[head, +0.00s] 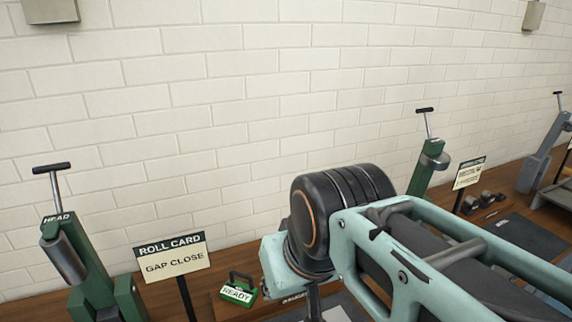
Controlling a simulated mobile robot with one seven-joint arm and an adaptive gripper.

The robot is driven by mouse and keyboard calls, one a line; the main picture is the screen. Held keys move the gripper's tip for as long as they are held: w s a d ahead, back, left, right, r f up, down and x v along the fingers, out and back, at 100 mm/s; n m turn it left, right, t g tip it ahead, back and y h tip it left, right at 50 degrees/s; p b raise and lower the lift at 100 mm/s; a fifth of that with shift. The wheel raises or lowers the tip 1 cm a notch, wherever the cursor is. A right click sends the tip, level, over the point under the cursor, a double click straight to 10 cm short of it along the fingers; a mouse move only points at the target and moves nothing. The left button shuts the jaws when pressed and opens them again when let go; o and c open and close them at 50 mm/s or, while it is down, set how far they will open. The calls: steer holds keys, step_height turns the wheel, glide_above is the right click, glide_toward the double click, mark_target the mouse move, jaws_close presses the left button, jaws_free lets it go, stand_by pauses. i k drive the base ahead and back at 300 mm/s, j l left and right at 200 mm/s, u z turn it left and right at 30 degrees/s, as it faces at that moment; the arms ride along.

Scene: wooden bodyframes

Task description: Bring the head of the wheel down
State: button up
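A green upright (92,280) labelled HEAD stands at the lower left. It carries a grey cylinder (65,258) and a steel rod topped by a black T-handle (52,168), which stands raised above the body. Its lower part is cut off by the frame. A card reading ROLL CARD, GAP CLOSE (172,258) stands to its right on a dark post. No wheel can be made out. My mint and black arm fills the lower middle and right, to the right of the HEAD upright and apart from it. My gripper's fingertips do not show.
A small green READY block (239,290) sits on the wooden bench (258,246). Behind my arm stands a second green upright (428,170) with a T-handle, then another card (468,174), small dark parts and a grey upright (543,150). A brick wall closes the back.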

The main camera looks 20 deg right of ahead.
mark_target(431, 157)
steer(key=z, duration=1.5)
